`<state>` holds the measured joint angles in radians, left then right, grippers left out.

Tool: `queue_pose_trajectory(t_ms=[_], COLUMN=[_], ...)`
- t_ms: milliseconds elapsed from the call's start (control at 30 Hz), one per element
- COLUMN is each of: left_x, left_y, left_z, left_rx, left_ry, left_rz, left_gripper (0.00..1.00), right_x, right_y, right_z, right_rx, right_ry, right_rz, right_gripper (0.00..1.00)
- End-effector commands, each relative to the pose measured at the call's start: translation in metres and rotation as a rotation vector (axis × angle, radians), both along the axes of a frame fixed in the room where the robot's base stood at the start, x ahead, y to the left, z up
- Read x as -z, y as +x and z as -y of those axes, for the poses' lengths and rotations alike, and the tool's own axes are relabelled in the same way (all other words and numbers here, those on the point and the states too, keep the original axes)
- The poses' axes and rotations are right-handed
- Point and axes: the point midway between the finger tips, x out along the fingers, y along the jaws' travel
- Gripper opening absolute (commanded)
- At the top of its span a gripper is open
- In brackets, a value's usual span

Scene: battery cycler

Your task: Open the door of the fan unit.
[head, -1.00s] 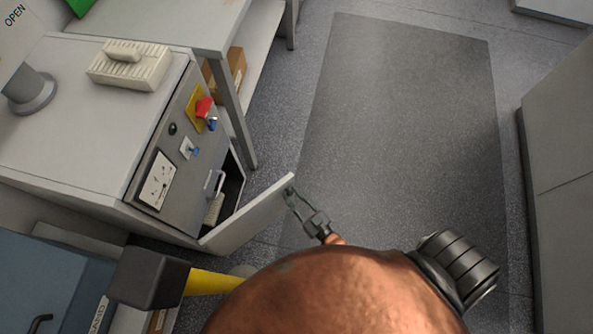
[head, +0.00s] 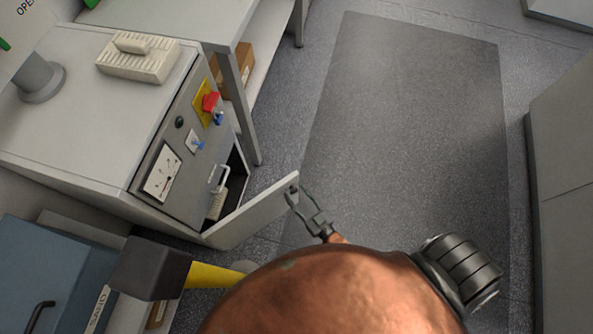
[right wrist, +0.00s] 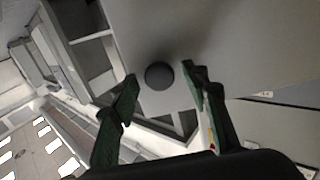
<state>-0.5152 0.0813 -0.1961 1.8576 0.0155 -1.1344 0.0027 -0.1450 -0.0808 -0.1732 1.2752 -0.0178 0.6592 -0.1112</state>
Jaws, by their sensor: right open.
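The fan unit (head: 88,95) is a grey cabinet at the left of the head view, with a control panel on its front. Its door (head: 252,214) stands swung out from the lower front, and the dark inside shows behind it. My right gripper (head: 298,190) is open at the door's free edge, its fingers spread. In the right wrist view, a round dark knob (right wrist: 159,75) on the pale door sits ahead of and between the open fingers (right wrist: 160,78), apart from both. My left gripper is not in view.
A red emergency knob on a yellow plate (head: 203,90) and a meter (head: 162,173) are on the panel. A table (head: 205,22) stands behind the unit. A dark block on a yellow bar (head: 210,276) is at lower left. Open floor with a grey mat (head: 405,120) lies right of the door.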

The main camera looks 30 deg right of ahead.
Motion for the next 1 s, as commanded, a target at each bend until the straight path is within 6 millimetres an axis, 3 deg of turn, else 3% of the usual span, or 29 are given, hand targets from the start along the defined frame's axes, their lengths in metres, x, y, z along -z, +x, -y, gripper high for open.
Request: queue_pose_trajectory(t_ms=[167, 600, 1000], left_x=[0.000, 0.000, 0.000], left_y=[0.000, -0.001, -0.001], left_z=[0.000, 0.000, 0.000], left_rx=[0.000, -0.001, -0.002], left_ry=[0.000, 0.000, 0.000], left_rz=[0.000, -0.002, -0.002], left_gripper=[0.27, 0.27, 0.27], right_x=[-0.014, -0.085, -0.100], right_y=[-0.001, 0.000, 0.000], right_z=[0.000, 0.000, 0.000], right_rx=[0.000, 0.000, 0.000], right_ry=[0.000, 0.000, 0.000], right_rz=[0.001, 0.001, 0.000], right_gripper=[0.42, 0.42, 0.42])
